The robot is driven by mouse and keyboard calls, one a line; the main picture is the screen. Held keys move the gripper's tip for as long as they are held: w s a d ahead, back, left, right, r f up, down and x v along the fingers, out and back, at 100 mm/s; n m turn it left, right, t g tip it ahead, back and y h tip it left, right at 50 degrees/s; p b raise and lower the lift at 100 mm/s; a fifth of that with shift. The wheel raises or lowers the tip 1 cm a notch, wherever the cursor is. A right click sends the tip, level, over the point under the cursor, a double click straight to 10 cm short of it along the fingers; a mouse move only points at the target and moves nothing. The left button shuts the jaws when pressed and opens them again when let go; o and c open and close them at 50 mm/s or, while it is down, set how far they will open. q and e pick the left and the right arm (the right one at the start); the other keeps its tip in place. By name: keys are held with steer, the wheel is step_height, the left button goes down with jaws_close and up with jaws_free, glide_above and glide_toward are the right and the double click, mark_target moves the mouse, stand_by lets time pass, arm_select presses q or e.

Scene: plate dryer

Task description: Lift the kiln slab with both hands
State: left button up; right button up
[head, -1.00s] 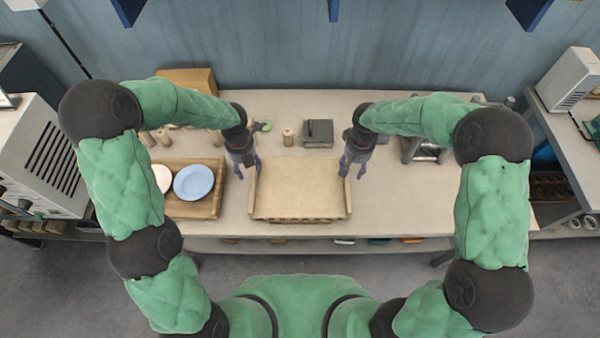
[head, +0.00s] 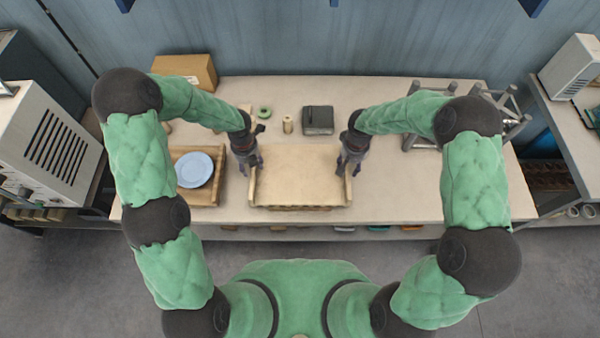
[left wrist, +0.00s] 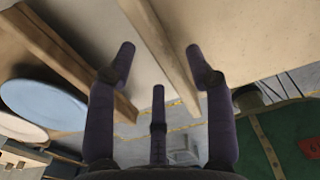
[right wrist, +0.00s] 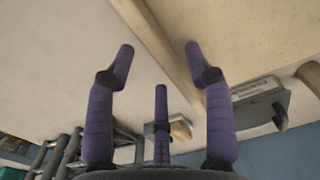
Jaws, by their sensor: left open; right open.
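The kiln slab (head: 298,175) is a flat beige board with raised wooden strips along its left and right sides, lying on the table in the head view. My left gripper (head: 248,170) is open at the slab's left side strip. In the left wrist view its fingers (left wrist: 158,60) stand apart on either side of the strip (left wrist: 165,50). My right gripper (head: 350,168) is open at the right side strip. In the right wrist view its fingers (right wrist: 160,60) also stand apart on either side of the strip (right wrist: 160,45). Whether any finger touches is not clear.
A wooden tray (head: 212,202) with a blue plate (head: 195,170) is left of the slab, close to my left gripper. A dark box (head: 318,120), a small beige cylinder (head: 288,124) and a green ring (head: 264,112) stand behind.

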arm_select(q)
steer(key=shift+f, duration=1.45)
arm_select(e)
steer(key=shift+f, duration=1.45)
arm_select(q)
jaws_close()
arm_select(e)
jaws_close()
